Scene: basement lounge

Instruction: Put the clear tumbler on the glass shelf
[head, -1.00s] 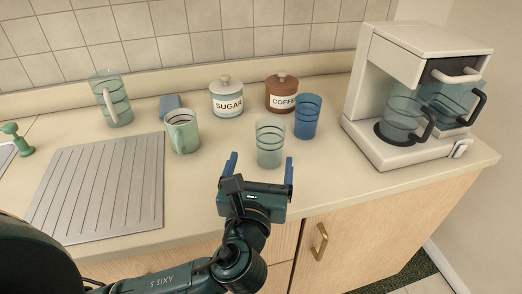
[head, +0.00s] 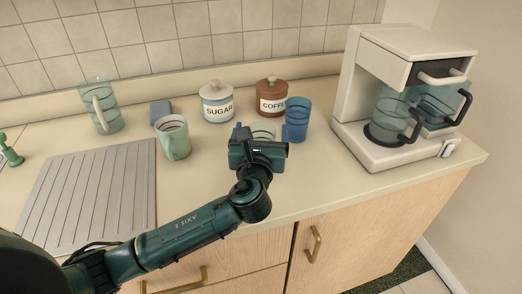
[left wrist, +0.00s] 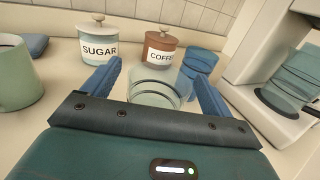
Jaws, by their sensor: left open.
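The clear tumbler (head: 263,130) stands upright on the counter, mostly hidden in the head view behind my left gripper (head: 260,137). In the left wrist view the tumbler (left wrist: 154,92) shows between the two blue fingers of my left gripper (left wrist: 153,76). The fingers are open, one on each side of it, with no clear sign of a grip. A blue tumbler (head: 297,119) stands just right of it and behind. No glass shelf shows in these views. My right gripper is not in view.
A green mug (head: 173,138), sugar jar (head: 217,103), coffee jar (head: 271,97) and clear jug (head: 104,108) stand on the counter. A coffee maker (head: 348,90) is at right. The ridged drainboard (head: 90,190) at left is bare.

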